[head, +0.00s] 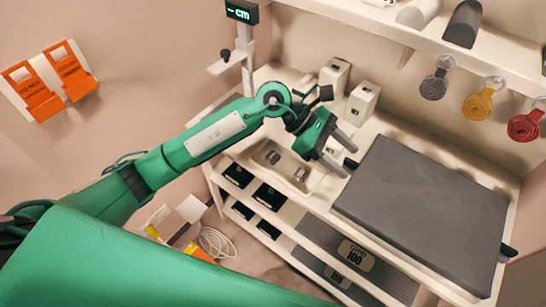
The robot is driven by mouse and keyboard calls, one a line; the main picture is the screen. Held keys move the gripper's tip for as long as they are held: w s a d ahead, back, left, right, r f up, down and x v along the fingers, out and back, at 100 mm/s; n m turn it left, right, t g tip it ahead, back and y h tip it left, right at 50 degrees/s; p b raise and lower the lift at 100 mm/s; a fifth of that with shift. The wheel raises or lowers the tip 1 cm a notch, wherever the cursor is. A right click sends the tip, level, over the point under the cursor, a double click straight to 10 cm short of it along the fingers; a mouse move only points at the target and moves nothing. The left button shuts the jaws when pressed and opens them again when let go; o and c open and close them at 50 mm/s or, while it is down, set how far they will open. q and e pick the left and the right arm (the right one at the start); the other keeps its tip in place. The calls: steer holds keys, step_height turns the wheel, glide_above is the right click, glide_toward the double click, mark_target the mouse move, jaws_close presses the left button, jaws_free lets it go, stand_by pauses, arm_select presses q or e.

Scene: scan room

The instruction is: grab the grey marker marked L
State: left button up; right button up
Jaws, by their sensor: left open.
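My left gripper (338,152) hangs over the worktop, between a shallow pale tray (284,184) and the dark grey pad. Its fingers are apart and nothing shows between them. Two small grey pieces lie in the tray, one at the left (272,157) and one at the right (301,174). Both are to the left of the gripper and apart from it. I cannot read a letter on either, so I cannot tell which is the marker marked L. My right gripper is out of view.
A large dark grey pad (425,210) covers the worktop's right side. Two white boxes with dark openings (335,75) (362,102) stand behind the gripper. A shelf (400,28) with hanging grey, yellow and red coils runs above. Black-fronted slots (268,196) lie below the tray.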

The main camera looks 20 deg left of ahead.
arm_select(q)
steer(key=w+a+f+m+y, duration=0.2)
steer(key=w+a+f+y, duration=0.15)
steer(key=a+y, duration=0.3)
steer(key=t+y, duration=0.2)
steer(key=y, duration=0.3)
glide_above(274, 156)
steer(key=shift+m, duration=0.3)
step_height(274, 156, down, 7)
steer(key=shift+r+p, duration=0.1)
steer(key=shift+p, duration=0.55)
steer(key=shift+s+d+f, duration=0.1)
steer(key=shift+f, duration=0.45)
step_height(274, 156, down, 3)
steer(key=shift+f+p, duration=0.2)
steer(key=shift+p, duration=0.6)
steer(key=shift+f, duration=0.55)
steer(key=c, duration=1)
steer(key=shift+c, duration=0.3)
steer(key=shift+r, duration=0.1)
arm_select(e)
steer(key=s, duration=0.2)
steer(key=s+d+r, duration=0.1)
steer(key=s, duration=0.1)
